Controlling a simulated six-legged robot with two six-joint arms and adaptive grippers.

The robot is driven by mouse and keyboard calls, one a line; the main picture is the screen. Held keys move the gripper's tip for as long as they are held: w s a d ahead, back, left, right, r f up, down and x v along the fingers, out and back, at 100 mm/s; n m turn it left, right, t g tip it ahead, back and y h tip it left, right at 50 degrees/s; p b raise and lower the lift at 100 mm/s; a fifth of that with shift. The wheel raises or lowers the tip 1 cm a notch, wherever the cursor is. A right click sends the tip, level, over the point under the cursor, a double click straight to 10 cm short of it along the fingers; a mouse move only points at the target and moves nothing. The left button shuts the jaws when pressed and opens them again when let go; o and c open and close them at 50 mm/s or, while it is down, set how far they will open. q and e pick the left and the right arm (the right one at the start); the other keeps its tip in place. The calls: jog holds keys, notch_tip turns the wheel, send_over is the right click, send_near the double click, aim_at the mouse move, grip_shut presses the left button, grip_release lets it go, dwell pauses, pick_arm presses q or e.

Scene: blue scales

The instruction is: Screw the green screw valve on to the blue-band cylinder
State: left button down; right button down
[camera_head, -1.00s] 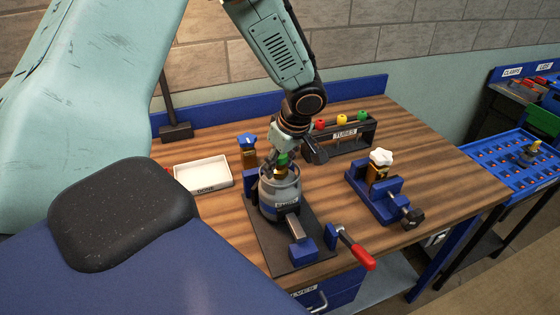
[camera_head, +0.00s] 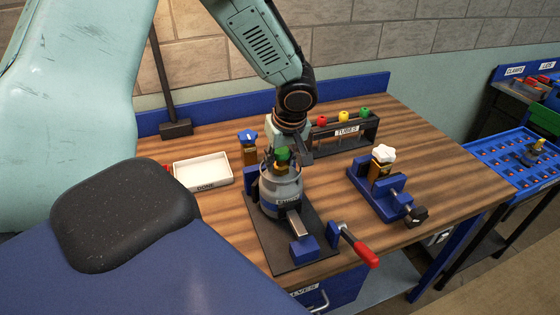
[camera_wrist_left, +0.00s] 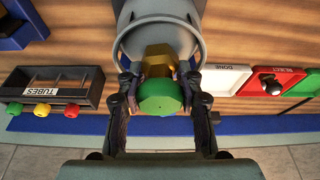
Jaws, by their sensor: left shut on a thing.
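The green screw valve (camera_head: 282,153) has a green top and a brass body. It sits at the mouth of the grey cylinder with a blue band (camera_head: 283,197), which stands upright in a clamp with a dark base plate (camera_head: 272,245). My left gripper (camera_head: 286,152) is above the cylinder, shut on the valve. In the left wrist view its fingers (camera_wrist_left: 160,98) grip both sides of the valve (camera_wrist_left: 160,93), and the brass part meets the cylinder's collar (camera_wrist_left: 158,28). How far it is threaded cannot be told. My right gripper is not in view.
A white DONE tray (camera_head: 203,174) and a blue-topped valve (camera_head: 249,145) are to the left. A TUBES rack (camera_head: 345,136) stands behind. A blue vise (camera_head: 380,199) with a white-topped valve (camera_head: 383,156) is right. A red-handled clamp lever (camera_head: 365,254) juts out at the front.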

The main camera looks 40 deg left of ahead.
pick_arm(q)
jog(key=m+t, duration=0.1)
jog(key=m, duration=0.2)
jog(key=shift+d+m+h+b, duration=0.1)
jog(key=shift+m+h+b, duration=0.3)
jog(key=shift+m+h, duration=0.3)
jog(key=shift+m, duration=0.9)
jog(key=shift+m+t+p, duration=0.4)
jog(key=shift+m+p, duration=0.25)
jog(key=shift+m, duration=0.35)
jog(key=shift+m+h+p, duration=0.6)
jog(key=shift+m+p, duration=0.45)
jog(key=shift+m, duration=0.35)
jog(key=shift+m+h+p, duration=0.6)
jog(key=shift+m+p, duration=1.3)
jog(key=shift+p, duration=0.6)
jog(key=shift+m+p, duration=0.55)
jog(key=shift+m, duration=0.15)
jog(key=shift+f, duration=0.1)
